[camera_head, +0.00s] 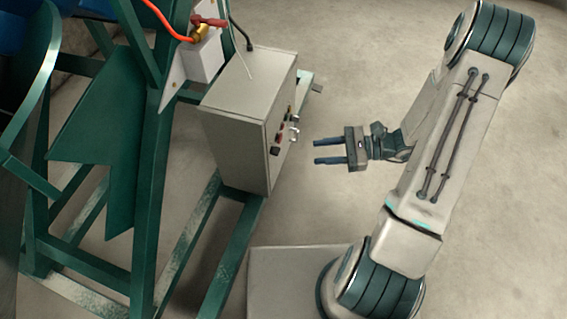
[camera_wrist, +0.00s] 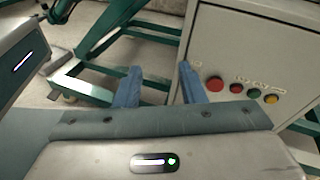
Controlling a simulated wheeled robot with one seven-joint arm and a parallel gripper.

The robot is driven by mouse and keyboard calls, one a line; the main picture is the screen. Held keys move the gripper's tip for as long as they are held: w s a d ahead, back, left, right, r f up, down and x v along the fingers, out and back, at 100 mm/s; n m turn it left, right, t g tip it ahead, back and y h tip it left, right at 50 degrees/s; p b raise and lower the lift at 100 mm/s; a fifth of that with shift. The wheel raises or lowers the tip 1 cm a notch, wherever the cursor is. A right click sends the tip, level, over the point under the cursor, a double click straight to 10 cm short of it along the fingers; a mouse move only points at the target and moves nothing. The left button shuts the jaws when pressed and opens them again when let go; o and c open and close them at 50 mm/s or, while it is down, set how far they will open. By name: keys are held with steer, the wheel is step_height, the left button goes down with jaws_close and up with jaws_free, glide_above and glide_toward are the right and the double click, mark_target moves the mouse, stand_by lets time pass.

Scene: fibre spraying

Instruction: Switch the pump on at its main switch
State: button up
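The pump's grey control box (camera_head: 238,130) stands upright on the green frame in the head view. Its narrow right face carries several small controls and a silvery fitting (camera_head: 294,128). I cannot tell which of these is the main switch. In the wrist view the box's panel (camera_wrist: 228,45) shows a large red button (camera_wrist: 215,83), a small red one (camera_wrist: 236,88), a green one (camera_wrist: 254,93) and a yellow one (camera_wrist: 271,98). My gripper (camera_head: 315,151) is open and empty, to the right of the panel and apart from it. Its two blue fingers also show in the wrist view (camera_wrist: 160,70).
The green steel frame (camera_head: 150,190) fills the left, with rails on the floor under the box. An orange hose (camera_head: 160,18) and a red-handled valve (camera_head: 208,21) sit above the box. The floor (camera_head: 330,90) around my gripper is clear.

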mark_target(279, 151)
step_height(279, 151, down, 11)
steer(key=w+d+m+t+y+b, duration=0.1)
steer(key=w+d+m+t+b, duration=0.2)
steer(key=m+t+b, duration=0.15)
steer(key=shift+m+t, duration=0.45)
steer(key=b+x, duration=0.1)
steer(key=x, duration=0.6)
steer(key=b+x, duration=0.2)
steer(key=x, duration=0.5)
steer(key=shift+s+a+r, duration=0.15)
steer(key=shift+s, duration=0.05)
steer(key=c, duration=0.7)
